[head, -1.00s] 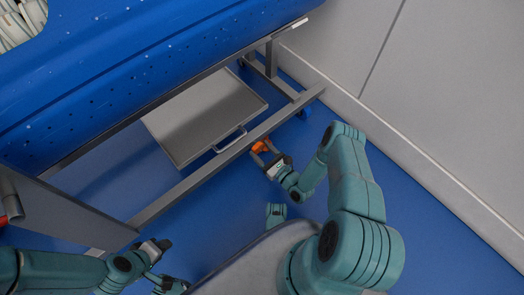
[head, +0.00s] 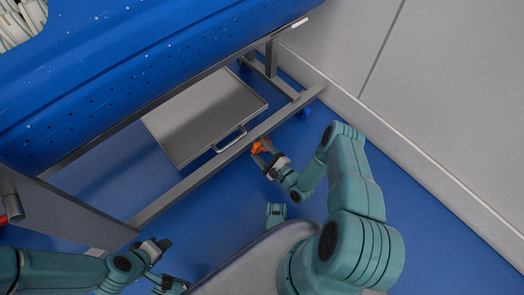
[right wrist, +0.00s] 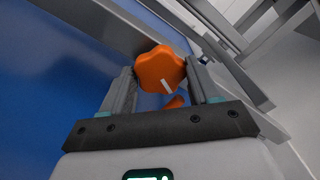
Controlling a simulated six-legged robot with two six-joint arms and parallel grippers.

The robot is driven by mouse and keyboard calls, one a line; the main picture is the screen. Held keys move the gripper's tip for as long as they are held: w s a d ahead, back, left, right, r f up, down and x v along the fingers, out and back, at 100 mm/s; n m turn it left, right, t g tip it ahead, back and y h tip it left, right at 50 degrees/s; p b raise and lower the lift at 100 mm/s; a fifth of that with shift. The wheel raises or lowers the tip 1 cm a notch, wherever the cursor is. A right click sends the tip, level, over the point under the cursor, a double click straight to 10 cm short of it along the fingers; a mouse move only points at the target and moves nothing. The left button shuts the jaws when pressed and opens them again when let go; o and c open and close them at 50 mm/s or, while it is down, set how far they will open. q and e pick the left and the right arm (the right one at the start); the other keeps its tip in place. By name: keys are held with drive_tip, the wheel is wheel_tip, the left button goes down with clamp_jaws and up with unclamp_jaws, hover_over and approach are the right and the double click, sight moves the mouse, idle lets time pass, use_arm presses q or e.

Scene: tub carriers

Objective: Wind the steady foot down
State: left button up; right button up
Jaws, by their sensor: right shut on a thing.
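An orange lobed knob (right wrist: 160,69) with a white mark on its face sits between the fingers of my right gripper (right wrist: 163,85) in the right wrist view. The fingers are shut on it from both sides. A smaller orange piece (right wrist: 175,102) shows just below the knob. In the head view the orange knob (head: 259,147) is beside the carrier's lower grey rail, with my right gripper (head: 267,157) on it. The foot itself is hidden. My left gripper (head: 162,264) is low at the left, away from the knob; its jaw opening is unclear.
The blue tub (head: 120,85) stands on a grey frame (head: 190,188) above the knob. A grey tray (head: 205,115) with a handle lies under the tub. A pale wall (head: 440,110) stands at the right.

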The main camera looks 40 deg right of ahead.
drive_tip(key=n, duration=1.1)
drive_tip(key=shift+w, duration=0.1)
idle(0.4)
drive_tip(key=o, duration=1.1)
drive_tip(key=shift+c, duration=0.2)
